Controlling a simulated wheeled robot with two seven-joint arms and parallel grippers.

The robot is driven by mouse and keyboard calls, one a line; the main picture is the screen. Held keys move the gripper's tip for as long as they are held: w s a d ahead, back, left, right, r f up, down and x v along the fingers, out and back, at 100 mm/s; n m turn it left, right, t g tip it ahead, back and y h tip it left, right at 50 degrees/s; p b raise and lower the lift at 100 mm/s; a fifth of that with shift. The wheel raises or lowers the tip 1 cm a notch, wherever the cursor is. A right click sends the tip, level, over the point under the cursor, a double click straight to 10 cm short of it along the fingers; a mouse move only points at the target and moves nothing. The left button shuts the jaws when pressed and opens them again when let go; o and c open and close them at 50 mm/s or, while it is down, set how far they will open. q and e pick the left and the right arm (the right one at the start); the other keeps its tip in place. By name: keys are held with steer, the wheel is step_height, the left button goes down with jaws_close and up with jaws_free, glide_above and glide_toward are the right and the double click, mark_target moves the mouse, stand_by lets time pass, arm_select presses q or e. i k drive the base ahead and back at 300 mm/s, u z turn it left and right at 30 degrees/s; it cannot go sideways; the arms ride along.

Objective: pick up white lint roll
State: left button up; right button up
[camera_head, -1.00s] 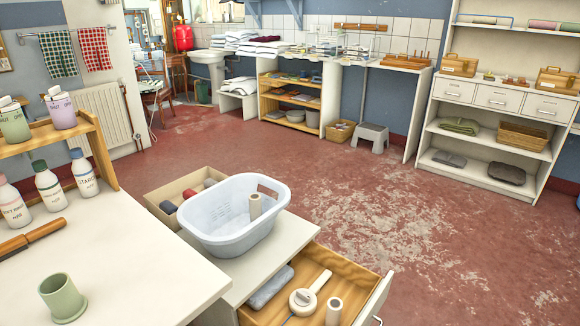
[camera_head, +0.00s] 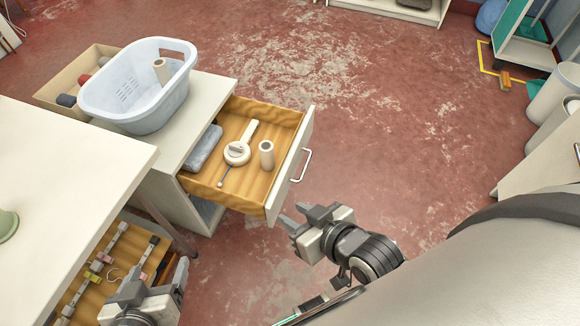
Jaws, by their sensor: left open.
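A pale, off-white roll (camera_head: 266,155) stands upright in the open wooden drawer, near its front panel. A similar pale roll (camera_head: 161,71) leans inside the light-blue laundry basket (camera_head: 140,110) on the cabinet top. I cannot tell from colour alone which one is the white lint roll. My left gripper (camera_head: 160,278) is open and empty at the lower left, over a lower wooden drawer or tray. My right gripper (camera_head: 297,214) looks open and empty, in front of the open drawer and below the upright roll in the picture.
The open drawer (camera_head: 226,196) also holds a white round-headed tool (camera_head: 238,152) and a grey folded cloth (camera_head: 203,148). Its metal handle (camera_head: 301,165) juts out. A white table (camera_head: 70,170) stands at left. The lower tray holds clips (camera_head: 103,257).

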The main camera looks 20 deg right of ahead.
mark_target(266, 147)
steer(key=u, duration=3.2)
steer(key=k, duration=1.3)
steer(key=z, duration=2)
steer(key=i, duration=0.5)
steer(key=u, duration=0.05)
